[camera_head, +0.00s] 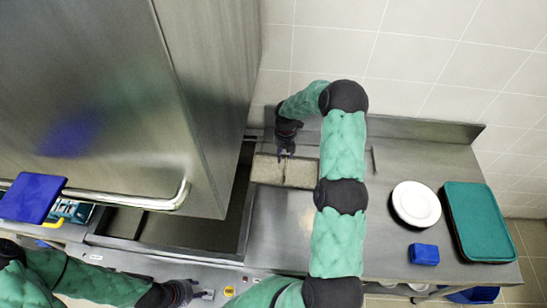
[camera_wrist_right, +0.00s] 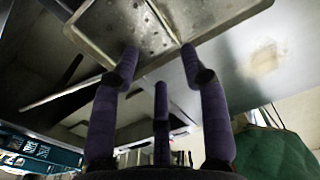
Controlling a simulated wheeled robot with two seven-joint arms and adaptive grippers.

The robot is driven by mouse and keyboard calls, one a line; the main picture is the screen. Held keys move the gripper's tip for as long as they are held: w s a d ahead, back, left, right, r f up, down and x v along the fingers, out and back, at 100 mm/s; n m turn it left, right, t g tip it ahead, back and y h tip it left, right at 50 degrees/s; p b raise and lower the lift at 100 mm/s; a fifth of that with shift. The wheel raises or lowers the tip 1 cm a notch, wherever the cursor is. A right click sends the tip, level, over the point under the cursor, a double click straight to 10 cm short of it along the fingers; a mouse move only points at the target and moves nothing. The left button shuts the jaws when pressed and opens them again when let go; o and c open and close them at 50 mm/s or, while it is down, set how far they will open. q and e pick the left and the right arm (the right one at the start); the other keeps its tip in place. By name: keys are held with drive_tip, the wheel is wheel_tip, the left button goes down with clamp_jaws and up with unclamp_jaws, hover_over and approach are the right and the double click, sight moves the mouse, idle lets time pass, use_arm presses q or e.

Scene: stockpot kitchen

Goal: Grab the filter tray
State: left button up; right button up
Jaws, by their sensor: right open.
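The filter tray (camera_head: 302,175) is a shallow greyish tray with two sections, lying on the steel counter just right of the sink-like recess. In the right wrist view the tray (camera_wrist_right: 145,22) fills the top, with its rim and centre divider showing. My right gripper (camera_head: 286,154) is at the tray's back edge, its arm arching over from the right. In the wrist view its purple fingers (camera_wrist_right: 160,68) are spread, with tips at the rim; I cannot tell if they touch it. My left gripper (camera_head: 206,294) is low by the counter's front edge, away from the tray; its jaw state is unclear.
A large steel hood (camera_head: 110,70) with a bar handle stands at left, close to the tray. A white plate (camera_head: 416,204), a blue sponge-like block (camera_head: 424,254) and a teal tray (camera_head: 478,220) sit on the right. The back wall is close behind my right gripper.

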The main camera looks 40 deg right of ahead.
drive_tip(key=shift+d, duration=0.4)
wheel_tip(320, 180, down, 4)
drive_tip(key=shift+r, duration=0.1)
drive_tip(key=shift+w+d+f+p, duration=0.1)
drive_tip(key=shift+f+p, duration=0.2)
drive_tip(key=shift+f, duration=1.2)
drive_tip(key=shift+w+d+f+p, duration=0.1)
drive_tip(key=shift+f+p, duration=0.2)
drive_tip(key=shift+f, duration=1.2)
clamp_jaws()
